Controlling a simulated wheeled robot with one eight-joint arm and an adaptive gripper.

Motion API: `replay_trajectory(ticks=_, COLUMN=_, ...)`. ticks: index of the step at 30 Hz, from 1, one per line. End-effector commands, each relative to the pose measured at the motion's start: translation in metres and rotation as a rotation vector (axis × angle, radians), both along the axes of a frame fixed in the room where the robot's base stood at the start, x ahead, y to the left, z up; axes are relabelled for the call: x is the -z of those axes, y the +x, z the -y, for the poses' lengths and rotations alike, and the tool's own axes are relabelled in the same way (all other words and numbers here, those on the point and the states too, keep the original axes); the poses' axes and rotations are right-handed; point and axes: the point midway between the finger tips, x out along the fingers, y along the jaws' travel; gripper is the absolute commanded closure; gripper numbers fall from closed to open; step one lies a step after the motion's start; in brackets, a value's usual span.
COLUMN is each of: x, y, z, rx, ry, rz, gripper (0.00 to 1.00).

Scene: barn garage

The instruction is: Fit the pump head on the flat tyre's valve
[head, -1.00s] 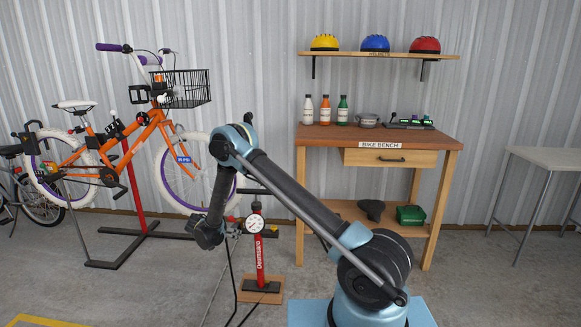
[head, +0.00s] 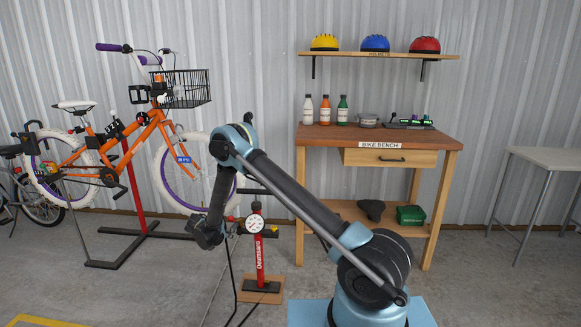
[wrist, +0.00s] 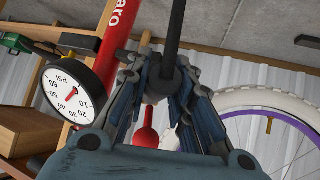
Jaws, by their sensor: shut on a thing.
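My gripper (wrist: 168,82) is shut on a dark pump head (wrist: 165,70) with a black hose rising from it in the wrist view. In the head view my gripper (head: 208,238) hangs left of the red floor pump (head: 260,250), and the pump head is too small to make out. The orange bike's front wheel (head: 165,190) has a white tyre and purple rim. In the wrist view this tyre (wrist: 275,100) is at the right, apart from my gripper. A small brass-coloured piece (wrist: 269,125), perhaps the valve, shows inside its rim.
The pump's gauge (wrist: 72,94) and red barrel (wrist: 122,25) are close to my gripper. The bike hangs on a red and black stand (head: 140,210). A wooden bench (head: 400,140) stands behind at right. Bare floor lies between pump and bike stand.

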Motion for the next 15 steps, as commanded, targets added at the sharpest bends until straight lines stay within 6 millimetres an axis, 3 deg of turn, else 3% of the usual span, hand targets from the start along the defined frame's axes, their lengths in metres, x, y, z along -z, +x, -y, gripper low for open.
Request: replay_trajectory(ticks=15, x=-0.0085, y=0.0001, z=-0.0011, rx=0.000, ry=0.000, rz=0.001, gripper=1.00)
